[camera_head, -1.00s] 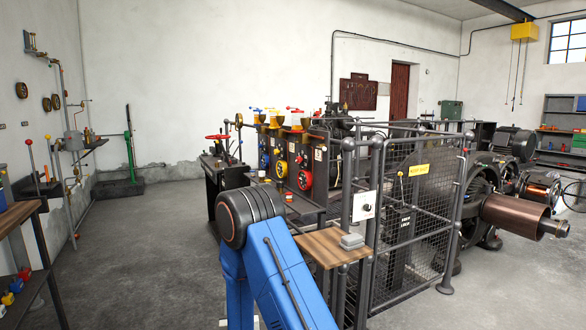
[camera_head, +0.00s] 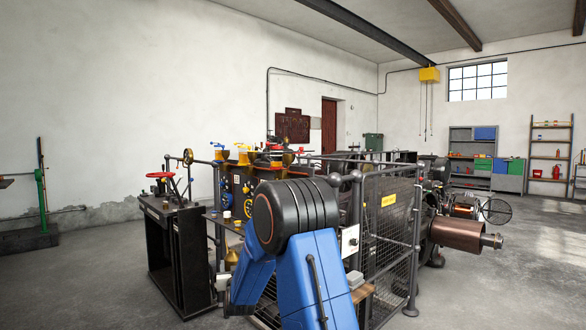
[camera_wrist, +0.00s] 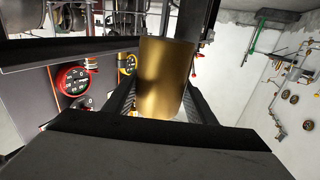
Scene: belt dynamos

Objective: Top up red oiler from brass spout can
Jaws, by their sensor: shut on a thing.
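A plain brass cylinder, seemingly the body of the brass spout can (camera_wrist: 165,75), sits between the two dark fingers of my gripper (camera_wrist: 163,98) in the wrist view. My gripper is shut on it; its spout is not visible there. In the head view a small brass shape (camera_head: 231,258) shows low, left of my blue arm, likely the same can. The red oiler (camera_head: 276,149), with a red top, stands on the machine panel behind my arm, right of the yellow-topped oiler (camera_head: 242,149) and blue-topped oiler (camera_head: 219,148). My arm hides much of the panel below it.
A mesh guard fence (camera_head: 388,235) and a copper-coloured drum (camera_head: 452,234) are on the right. A red-ringed gauge (camera_wrist: 75,79) shows in the wrist view.

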